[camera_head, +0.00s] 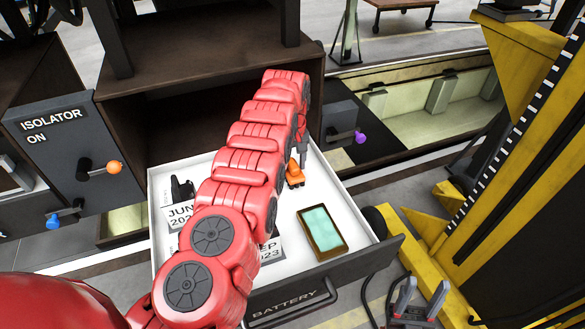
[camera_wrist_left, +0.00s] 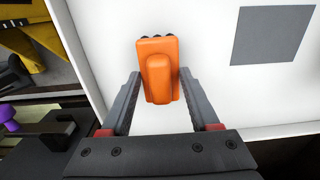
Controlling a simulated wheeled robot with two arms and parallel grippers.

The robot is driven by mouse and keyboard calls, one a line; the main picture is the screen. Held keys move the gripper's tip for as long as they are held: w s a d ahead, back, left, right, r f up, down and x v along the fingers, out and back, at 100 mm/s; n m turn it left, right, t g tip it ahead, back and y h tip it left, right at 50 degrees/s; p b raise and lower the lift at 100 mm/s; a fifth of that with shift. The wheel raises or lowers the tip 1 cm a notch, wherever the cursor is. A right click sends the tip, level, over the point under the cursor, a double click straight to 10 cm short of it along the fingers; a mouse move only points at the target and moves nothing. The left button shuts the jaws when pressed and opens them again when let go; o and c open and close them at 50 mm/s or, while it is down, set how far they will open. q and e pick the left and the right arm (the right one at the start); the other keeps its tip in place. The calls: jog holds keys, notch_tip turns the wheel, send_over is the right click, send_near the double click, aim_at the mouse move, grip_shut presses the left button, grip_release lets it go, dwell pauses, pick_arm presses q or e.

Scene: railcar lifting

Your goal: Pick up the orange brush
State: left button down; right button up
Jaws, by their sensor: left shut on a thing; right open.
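The orange brush (camera_head: 294,175) is inside the white drawer (camera_head: 326,190), near its back right wall. In the left wrist view the brush (camera_wrist_left: 158,75) has a raised handle and a row of dark tips at its far end. My left gripper (camera_head: 301,152) reaches into the drawer, with my red arm crossing it. In the left wrist view its fingers (camera_wrist_left: 158,85) press on both sides of the brush. I cannot tell whether the brush touches the drawer floor. My right gripper (camera_head: 421,299) is open and empty at the bottom right, outside the drawer.
The drawer also holds a teal-topped box (camera_head: 322,232), a black radio-like object (camera_head: 182,188) and dated cards (camera_head: 181,214). A dark cabinet (camera_head: 200,70) stands behind. An isolator panel (camera_head: 62,145) is at left; a yellow lifting frame (camera_head: 520,150) is at right.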

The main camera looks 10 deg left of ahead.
pick_arm(q)
jog(key=shift+w+r+b, duration=0.1)
jog(key=shift+r+b, duration=0.35)
jog(key=shift+b, duration=0.25)
jog(key=shift+r+b, duration=0.95)
jog(key=shift+b, duration=0.2)
jog(key=d+b, duration=0.1)
jog(key=s+d+b, duration=0.1)
jog(key=d, duration=0.1)
jog(key=shift+d+r+b, duration=0.1)
jog(key=shift+b, duration=0.25)
jog(key=s+d+r+b, duration=0.2)
jog(key=d+b, duration=0.3)
jog(key=d, duration=0.7)
jog(key=shift+s+d, duration=0.15)
jog(key=shift+s, duration=0.55)
